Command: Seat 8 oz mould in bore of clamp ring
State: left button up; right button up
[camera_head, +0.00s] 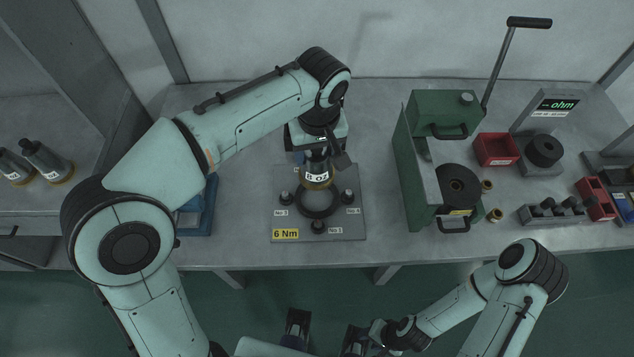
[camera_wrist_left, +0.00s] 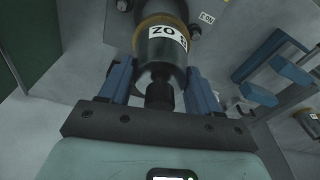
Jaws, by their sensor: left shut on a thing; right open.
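The 8 oz mould (camera_head: 318,170) is a dark grey cylinder with a white label and a brass-coloured band at its lower end. My left gripper (camera_head: 319,147) is shut on its top stem; the blue fingers and the mould (camera_wrist_left: 165,48) also show in the left wrist view. The clamp ring (camera_head: 300,206) is black and lies on a grey plate (camera_head: 350,230) marked 6 Nm. In the head view the mould overlaps the ring's far edge, and the bore shows in front of it. I cannot tell the height gap. My right gripper (camera_head: 326,335) is open and empty, low in front of the bench.
Several dark knobs stand around the ring, such as the front one (camera_head: 318,227). A green lever press (camera_head: 402,160) stands right of the plate. A blue stand (camera_head: 205,205) is left, partly behind my left arm. Two more moulds (camera_head: 45,160) stand at far left.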

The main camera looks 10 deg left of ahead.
pick_arm(q)
notch_tip(320, 180, down, 12)
jog(key=shift+w+r+b, duration=0.15)
jog(key=shift+r+b, duration=0.05)
jog(key=shift+b, duration=0.55)
jog(key=shift+f, duration=0.15)
jog(key=o, duration=1.5)
jog(key=r, duration=0.4)
jog(key=s+r+p, duration=0.1)
jog(key=r, duration=0.7)
jog(key=shift+s+d+r+p, duration=0.2)
jog(key=shift+d+p, duration=0.1)
jog(key=shift+p, duration=0.1)
jog(key=shift+f, duration=0.1)
